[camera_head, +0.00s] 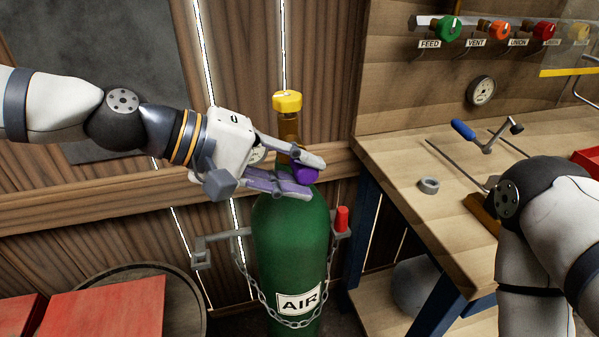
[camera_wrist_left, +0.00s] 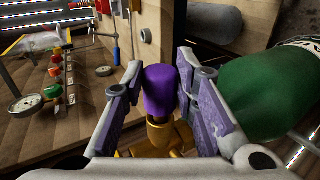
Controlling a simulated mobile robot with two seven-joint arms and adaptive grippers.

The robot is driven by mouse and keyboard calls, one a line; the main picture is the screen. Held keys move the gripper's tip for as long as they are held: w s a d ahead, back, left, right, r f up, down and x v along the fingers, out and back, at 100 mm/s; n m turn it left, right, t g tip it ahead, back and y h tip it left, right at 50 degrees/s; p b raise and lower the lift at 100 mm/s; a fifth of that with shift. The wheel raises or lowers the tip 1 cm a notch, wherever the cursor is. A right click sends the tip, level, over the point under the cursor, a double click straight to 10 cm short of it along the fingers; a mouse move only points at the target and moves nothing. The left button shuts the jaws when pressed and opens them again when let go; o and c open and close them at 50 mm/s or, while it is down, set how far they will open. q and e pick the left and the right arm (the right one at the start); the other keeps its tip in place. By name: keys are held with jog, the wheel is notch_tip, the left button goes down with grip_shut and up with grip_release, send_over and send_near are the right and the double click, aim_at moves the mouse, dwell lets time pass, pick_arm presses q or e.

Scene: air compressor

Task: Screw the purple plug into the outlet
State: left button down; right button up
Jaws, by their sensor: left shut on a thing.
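The purple plug (camera_head: 305,173) is between the fingers of my left gripper (camera_head: 300,176), in front of the brass valve of the green air cylinder.
A chain (camera_head: 262,303) holds the cylinder to a wall bracket. A red cylindrical piece (camera_head: 342,218) stands on the bracket's right side. The wooden workbench (camera_head: 400,165) on the right carries a grey ring (camera_head: 429,185) and a blue-handled tool (camera_head: 464,130). A red box (camera_head: 105,305) is at lower left.

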pick_arm(q)
jog(key=shift+w+a, duration=0.1)
jog(key=shift+w, duration=0.25)
jog(key=c, duration=1.2)
grip_release()
jog(key=v, duration=1.2)
